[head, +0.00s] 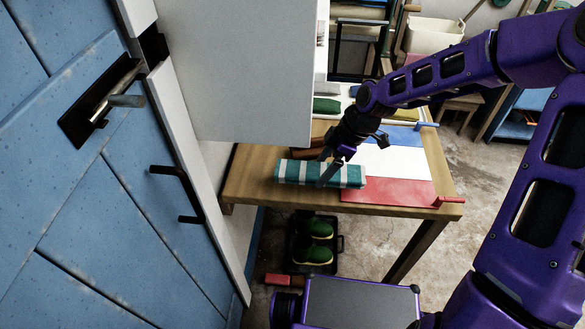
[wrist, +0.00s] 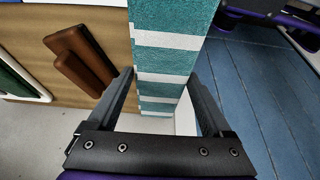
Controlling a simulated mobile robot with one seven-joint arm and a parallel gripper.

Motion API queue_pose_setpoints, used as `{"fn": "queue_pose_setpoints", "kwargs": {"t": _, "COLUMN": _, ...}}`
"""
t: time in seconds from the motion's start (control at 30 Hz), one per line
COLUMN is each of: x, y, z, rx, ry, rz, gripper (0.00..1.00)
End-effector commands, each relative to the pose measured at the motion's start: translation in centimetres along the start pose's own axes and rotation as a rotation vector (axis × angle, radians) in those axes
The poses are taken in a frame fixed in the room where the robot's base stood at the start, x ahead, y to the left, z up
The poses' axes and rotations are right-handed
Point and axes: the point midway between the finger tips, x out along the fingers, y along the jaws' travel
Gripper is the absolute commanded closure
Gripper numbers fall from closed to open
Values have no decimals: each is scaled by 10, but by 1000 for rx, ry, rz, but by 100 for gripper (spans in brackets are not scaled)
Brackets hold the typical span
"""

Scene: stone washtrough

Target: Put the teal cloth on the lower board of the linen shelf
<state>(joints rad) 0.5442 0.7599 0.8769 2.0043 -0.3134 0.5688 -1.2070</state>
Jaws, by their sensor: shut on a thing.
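The teal cloth (head: 297,172) is a folded bundle with white stripes. It shows over the front left of the wooden table in the head view. My gripper (head: 328,168) is shut on it near its right part. In the wrist view the cloth (wrist: 165,85) stands between both fingers of my gripper (wrist: 161,80) and runs up out of the picture. I cannot tell whether the cloth touches the tabletop. I cannot make out for certain which piece is the linen shelf or its lower board.
The wooden table (head: 245,190) carries a blue, white and red mat (head: 395,162). Brown blocks (wrist: 78,60) lie beside the cloth. A white panel (head: 235,70) and blue plank door (head: 90,200) with handles close off the left. Green-and-yellow shoes (head: 315,255) stand below the table.

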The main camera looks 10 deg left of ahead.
Motion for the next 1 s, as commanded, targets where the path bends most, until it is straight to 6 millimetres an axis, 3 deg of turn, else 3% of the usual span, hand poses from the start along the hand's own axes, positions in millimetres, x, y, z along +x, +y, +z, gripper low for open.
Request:
{"fn": "queue_pose_setpoints", "kwargs": {"t": 0.2, "x": 23, "y": 0, "z": -54, "rx": -5, "ry": 0, "rz": 0, "gripper": 74}}
{"fn": "queue_pose_setpoints", "kwargs": {"t": 0.4, "x": 33, "y": 1, "z": -80, "rx": 0, "ry": 0, "rz": 1, "gripper": 74}}
{"fn": "queue_pose_setpoints", "kwargs": {"t": 0.57, "x": 41, "y": 0, "z": -80, "rx": 2, "ry": 0, "rz": 0, "gripper": 74}}
{"fn": "queue_pose_setpoints", "kwargs": {"t": 0.77, "x": 66, "y": 0, "z": -70, "rx": 1, "ry": 0, "rz": -1, "gripper": 74}}
{"fn": "queue_pose_setpoints", "kwargs": {"t": 1.0, "x": 67, "y": 1, "z": -69, "rx": 1, "ry": 0, "rz": 1, "gripper": 74}}
